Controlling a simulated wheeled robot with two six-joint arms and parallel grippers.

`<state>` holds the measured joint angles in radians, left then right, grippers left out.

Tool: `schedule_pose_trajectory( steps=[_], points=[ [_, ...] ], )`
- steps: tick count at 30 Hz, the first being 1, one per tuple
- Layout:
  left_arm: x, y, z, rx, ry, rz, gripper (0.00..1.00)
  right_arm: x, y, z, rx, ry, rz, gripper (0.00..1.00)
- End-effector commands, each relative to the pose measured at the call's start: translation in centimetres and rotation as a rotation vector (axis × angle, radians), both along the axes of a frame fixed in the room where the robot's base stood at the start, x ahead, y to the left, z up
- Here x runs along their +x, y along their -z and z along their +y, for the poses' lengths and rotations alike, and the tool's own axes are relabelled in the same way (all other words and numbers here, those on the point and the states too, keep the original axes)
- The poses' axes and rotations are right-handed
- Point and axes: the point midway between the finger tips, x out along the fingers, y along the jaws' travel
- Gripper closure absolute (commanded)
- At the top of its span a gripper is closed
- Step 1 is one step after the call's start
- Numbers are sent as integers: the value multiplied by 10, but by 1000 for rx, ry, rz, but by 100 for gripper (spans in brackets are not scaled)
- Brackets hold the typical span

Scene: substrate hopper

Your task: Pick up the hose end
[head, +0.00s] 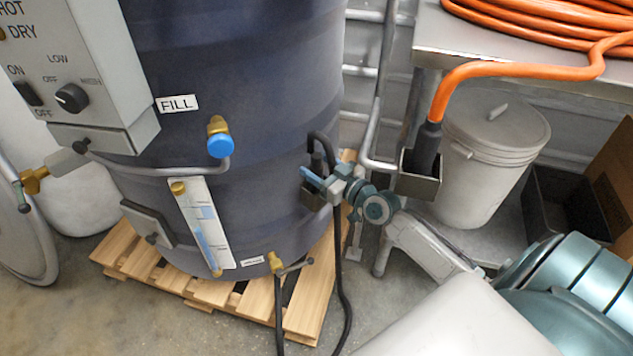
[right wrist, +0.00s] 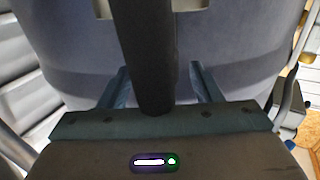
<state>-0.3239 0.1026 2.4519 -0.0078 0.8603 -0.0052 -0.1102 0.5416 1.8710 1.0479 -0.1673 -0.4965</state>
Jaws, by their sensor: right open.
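A black hose (head: 340,262) rises from the floor beside the dark blue tank and loops over at a dark holder (head: 314,195) on the tank's side. My right gripper (head: 319,178) is at that holder, its fingers pointing toward the tank. In the right wrist view, a dark round piece, which looks like the hose end (right wrist: 152,55), stands between the two open fingers (right wrist: 162,88). I see gaps on both sides of it. Its lower part is hidden behind the gripper body. My left gripper is not in view.
An orange hose (head: 520,71) with a dark end sits in a metal holder (head: 418,185) on the right. A grey pipe (head: 381,100) stands close behind my right gripper. The tank has a blue-capped fitting (head: 220,146), a gauge (head: 203,225) and a wooden pallet (head: 112,258).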

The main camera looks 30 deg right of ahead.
Motion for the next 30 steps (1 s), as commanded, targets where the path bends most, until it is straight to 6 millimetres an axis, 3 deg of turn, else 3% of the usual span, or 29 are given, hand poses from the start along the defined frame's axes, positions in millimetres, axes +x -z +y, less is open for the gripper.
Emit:
schedule_pose_trajectory(
  steps=[10, 19, 30],
  points=[
    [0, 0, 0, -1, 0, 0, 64, 8, 0, 2, -1, 0, 1, 42],
    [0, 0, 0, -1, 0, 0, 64, 8, 0, 2, -1, 0, 1, 99],
    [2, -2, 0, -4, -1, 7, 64, 8, -3, 2, -2, 0, -1, 100]
  ],
)
